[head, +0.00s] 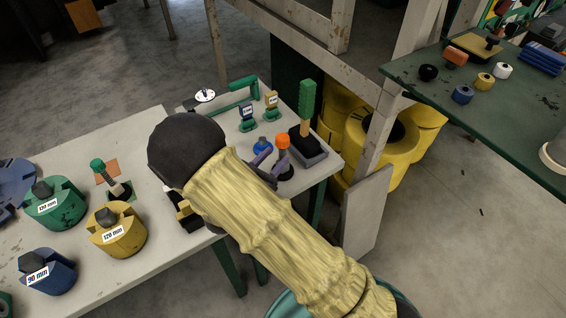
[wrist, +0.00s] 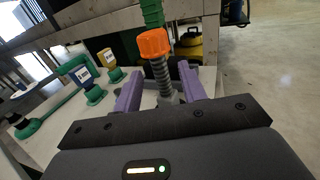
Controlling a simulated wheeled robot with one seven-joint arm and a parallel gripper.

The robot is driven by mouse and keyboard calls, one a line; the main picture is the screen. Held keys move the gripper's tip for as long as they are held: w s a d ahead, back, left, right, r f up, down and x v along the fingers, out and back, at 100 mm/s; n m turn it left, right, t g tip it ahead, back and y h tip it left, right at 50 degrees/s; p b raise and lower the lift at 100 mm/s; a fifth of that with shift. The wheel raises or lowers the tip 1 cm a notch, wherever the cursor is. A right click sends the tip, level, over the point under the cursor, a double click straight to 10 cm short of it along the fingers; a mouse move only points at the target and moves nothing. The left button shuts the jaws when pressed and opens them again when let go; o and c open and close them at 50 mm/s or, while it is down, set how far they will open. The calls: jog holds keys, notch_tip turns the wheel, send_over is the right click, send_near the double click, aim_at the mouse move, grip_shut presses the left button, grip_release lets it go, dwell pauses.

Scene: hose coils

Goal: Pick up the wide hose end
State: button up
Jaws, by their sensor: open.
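My gripper (wrist: 160,74) has purple fingers, open on either side of an upright piece with an orange top (wrist: 153,43) and a grey ridged stem (wrist: 161,76). A gap shows beside the stem. In the head view the orange top (head: 283,140) stands near the table's right side, close to my gripper (head: 270,164), which my arm partly hides. Behind it a green ridged piece (head: 307,103) stands upright on a dark base; its green part (wrist: 152,13) also shows in the wrist view. I cannot tell which piece is the wide hose end.
Two small labelled stands, blue (head: 246,112) and yellow (head: 271,100), and a green bent handle (head: 236,95) are close behind. Green (head: 62,215), yellow (head: 124,243) and blue (head: 60,284) labelled holders fill the left table. Yellow coils (head: 385,152) lie under a bench.

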aim_at(281, 151)
jog(key=p+x, duration=0.1)
jog(key=x, duration=0.4)
jog(key=shift+w+f+p, duration=0.15)
jog(key=shift+f+p, duration=0.05)
jog(key=shift+p, duration=0.1)
dwell(0.4)
grip_shut()
